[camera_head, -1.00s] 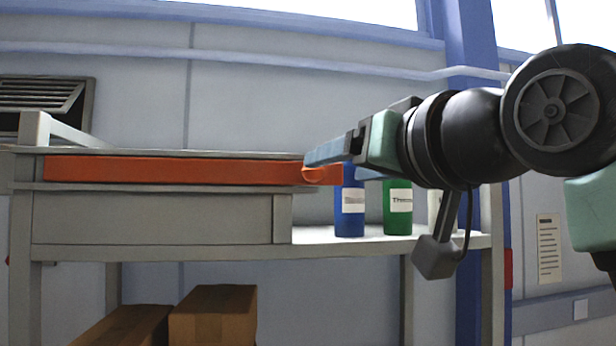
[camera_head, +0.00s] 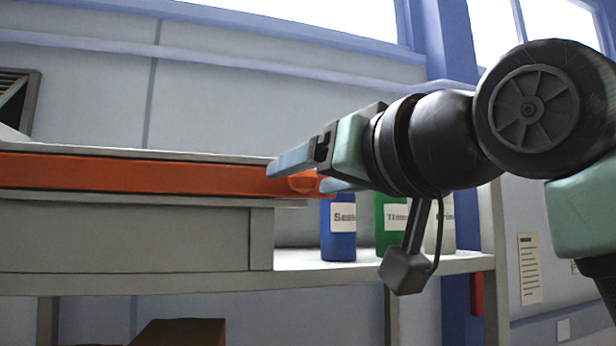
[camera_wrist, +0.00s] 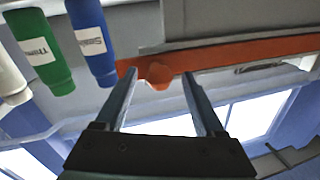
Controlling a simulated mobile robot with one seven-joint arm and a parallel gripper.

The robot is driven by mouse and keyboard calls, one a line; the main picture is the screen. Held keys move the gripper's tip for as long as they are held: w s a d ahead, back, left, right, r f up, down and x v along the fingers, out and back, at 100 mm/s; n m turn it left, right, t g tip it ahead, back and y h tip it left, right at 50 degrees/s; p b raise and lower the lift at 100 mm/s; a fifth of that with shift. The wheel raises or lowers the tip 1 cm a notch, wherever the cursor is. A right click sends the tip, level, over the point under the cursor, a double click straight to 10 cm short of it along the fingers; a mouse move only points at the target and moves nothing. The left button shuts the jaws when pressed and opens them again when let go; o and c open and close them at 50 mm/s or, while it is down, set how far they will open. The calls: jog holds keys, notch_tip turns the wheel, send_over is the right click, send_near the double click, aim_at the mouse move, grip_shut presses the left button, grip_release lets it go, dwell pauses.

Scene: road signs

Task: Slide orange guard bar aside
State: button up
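The orange guard bar (camera_head: 130,177) is a long flat bar running level along the shelf front, above a grey drawer-like panel. A round orange knob (camera_head: 303,184) sits near its right end, and it also shows in the wrist view (camera_wrist: 159,75). My gripper (camera_head: 297,178) is at this right end with its fingers spread. In the wrist view my gripper (camera_wrist: 158,73) has the knob between its fingertips, with a gap visible on both sides. I cannot tell how deep the knob sits between the fingers.
Blue (camera_head: 339,230), green (camera_head: 391,225) and white (camera_head: 440,230) bottles stand on the shelf (camera_head: 430,265), below and behind my gripper. The grey panel (camera_head: 120,238) lies under the bar. A cardboard box (camera_head: 180,332) is lower down. A blue post (camera_head: 447,60) stands behind my arm.

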jog(key=shift+w+a, duration=0.1)
grip_shut()
dwell(1.2)
